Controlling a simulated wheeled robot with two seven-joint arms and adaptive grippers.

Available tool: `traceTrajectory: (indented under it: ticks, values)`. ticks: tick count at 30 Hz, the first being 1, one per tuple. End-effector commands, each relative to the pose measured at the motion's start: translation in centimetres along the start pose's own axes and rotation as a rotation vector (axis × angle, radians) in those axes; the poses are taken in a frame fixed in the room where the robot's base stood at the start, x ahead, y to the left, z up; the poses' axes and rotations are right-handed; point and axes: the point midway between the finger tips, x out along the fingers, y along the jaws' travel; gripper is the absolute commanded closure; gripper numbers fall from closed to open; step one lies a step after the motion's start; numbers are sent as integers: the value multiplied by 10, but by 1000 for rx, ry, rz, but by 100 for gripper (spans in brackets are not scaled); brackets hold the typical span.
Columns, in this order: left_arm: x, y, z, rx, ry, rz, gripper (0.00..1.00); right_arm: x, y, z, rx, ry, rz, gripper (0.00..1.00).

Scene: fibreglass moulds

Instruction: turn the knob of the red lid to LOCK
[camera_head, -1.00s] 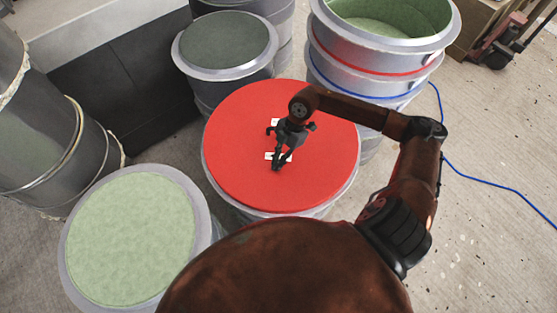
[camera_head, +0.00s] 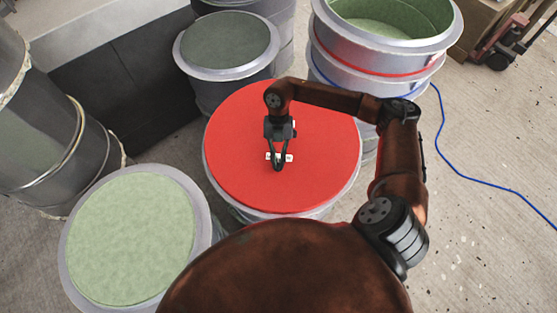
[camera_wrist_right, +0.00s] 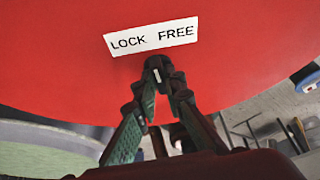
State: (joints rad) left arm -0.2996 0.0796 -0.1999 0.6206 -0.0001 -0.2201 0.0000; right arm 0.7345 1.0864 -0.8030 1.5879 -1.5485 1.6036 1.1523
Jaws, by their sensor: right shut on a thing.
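The red lid (camera_head: 235,150) lies on a round drum in the middle of the head view. A white label (camera_wrist_right: 150,37) in the right wrist view reads LOCK at left and FREE at right. It also shows in the head view (camera_head: 288,158). My right gripper (camera_wrist_right: 160,68) points down at the lid beside this label, its fingertips closed together on the small dark knob (camera_wrist_right: 157,75). A short white mark shows on the knob, below the gap between the two words. The fingers hide most of the knob, so its exact setting is unclear. My left gripper is out of view.
A drum with a pale green top (camera_head: 130,235) stands at front left. A grey-topped drum (camera_head: 228,42) is behind the lid, and an open drum (camera_head: 390,45) is at back right. A blue hose (camera_head: 480,181) crosses the floor at right.

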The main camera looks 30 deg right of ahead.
Motion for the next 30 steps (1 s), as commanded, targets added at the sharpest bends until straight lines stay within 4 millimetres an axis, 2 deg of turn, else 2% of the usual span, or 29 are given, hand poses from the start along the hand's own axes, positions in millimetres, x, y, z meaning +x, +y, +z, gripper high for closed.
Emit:
traceTrajectory:
  ticks: [15,30]
  values:
    - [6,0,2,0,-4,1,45,0,4,-1,-413,0,-171,100]
    - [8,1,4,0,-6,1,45,0,4,-1,-580,0,-239,100]
